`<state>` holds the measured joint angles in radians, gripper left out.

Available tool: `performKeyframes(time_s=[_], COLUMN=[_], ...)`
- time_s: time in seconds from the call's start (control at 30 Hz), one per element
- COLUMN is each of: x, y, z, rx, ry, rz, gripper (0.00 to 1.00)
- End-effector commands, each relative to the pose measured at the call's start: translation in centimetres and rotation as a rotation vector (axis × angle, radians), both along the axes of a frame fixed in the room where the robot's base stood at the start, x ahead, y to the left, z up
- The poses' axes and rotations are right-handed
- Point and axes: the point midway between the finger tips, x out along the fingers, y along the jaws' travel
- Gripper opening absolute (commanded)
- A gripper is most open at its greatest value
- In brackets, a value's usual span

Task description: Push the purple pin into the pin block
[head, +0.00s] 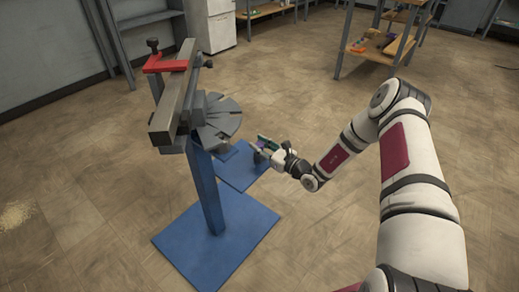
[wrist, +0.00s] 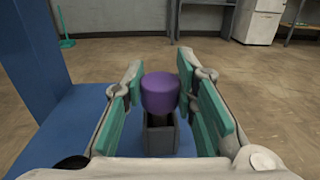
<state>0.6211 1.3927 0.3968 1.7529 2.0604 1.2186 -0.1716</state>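The purple pin (wrist: 160,92) stands upright in the middle of the wrist view. Its wide purple head is above the grey pin block (wrist: 162,141), with a short dark stretch of shaft showing between head and block. My gripper (wrist: 163,78) is open, with one teal-padded finger on each side of the pin and a visible gap on both sides. In the head view my gripper (head: 267,149) is low, beside the blue stand. The pin and block are too small and covered there to make out clearly.
A blue post (head: 207,190) on a blue floor plate (head: 218,241) carries a grey beam (head: 172,108) with a red clamp (head: 168,63). A grey fan-shaped part (head: 222,118) juts out above and left of my gripper. Open floor lies to the right; shelves stand behind.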

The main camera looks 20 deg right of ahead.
Motion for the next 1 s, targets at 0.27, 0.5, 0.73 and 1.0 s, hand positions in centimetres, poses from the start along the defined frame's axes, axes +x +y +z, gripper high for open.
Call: performKeyframes(time_s=[0.27, 0.5, 0.73, 1.0], x=[0.0, 0.0, -0.6, -6.4], y=[0.0, 0.0, -0.3, -2.3], z=[0.0, 1.3, 3.9, 4.3], rx=[0.0, 0.001, 0.001, 0.003], ry=[0.0, -0.001, 0.003, 0.005], rz=[0.0, -0.001, -0.002, -0.003], gripper=[0.0, 0.0, 0.0, 0.0])
